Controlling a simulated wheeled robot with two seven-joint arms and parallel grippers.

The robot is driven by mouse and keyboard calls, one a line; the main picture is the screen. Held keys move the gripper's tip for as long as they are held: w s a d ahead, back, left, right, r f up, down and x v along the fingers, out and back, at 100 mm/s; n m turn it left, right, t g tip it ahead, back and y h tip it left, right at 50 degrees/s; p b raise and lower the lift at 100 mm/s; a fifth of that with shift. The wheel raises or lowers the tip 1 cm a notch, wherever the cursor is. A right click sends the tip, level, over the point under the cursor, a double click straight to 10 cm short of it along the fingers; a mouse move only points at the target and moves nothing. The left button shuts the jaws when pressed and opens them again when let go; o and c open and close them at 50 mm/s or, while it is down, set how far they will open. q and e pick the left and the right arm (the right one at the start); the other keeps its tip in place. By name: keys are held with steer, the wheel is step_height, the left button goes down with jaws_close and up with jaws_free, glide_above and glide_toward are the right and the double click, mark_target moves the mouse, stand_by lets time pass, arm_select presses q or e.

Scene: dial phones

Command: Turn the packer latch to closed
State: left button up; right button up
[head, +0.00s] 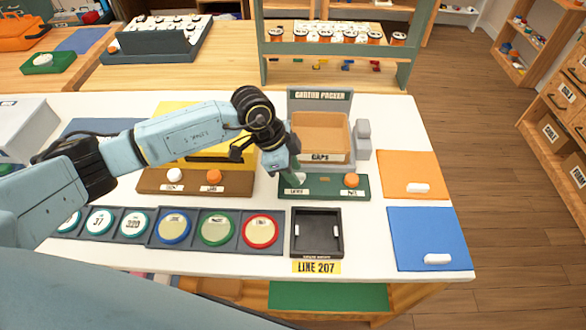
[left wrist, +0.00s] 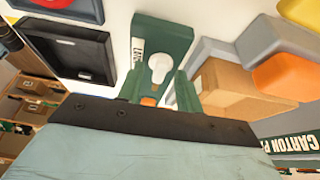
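The carton packer (head: 319,135) stands at the back of the white table, with a green control panel (head: 328,190) in front. The white latch knob (left wrist: 160,68) sits on this panel beside a small white label. In the head view, my left gripper (head: 293,177) points down at the panel's left end and largely hides the latch. In the left wrist view, its two green fingers (left wrist: 161,86) are apart, with the knob at the gap between their tips. I cannot tell whether they touch it. My right gripper is not in view.
An orange button (head: 351,181) is on the panel's right end. A brown panel (head: 195,186) with white and orange knobs lies to the left. A dark tray (head: 316,235) is in front, with round dials beside it. Orange (head: 412,172) and blue (head: 428,238) pads lie at the right.

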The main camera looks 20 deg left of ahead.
arm_select(q)
jaws_close()
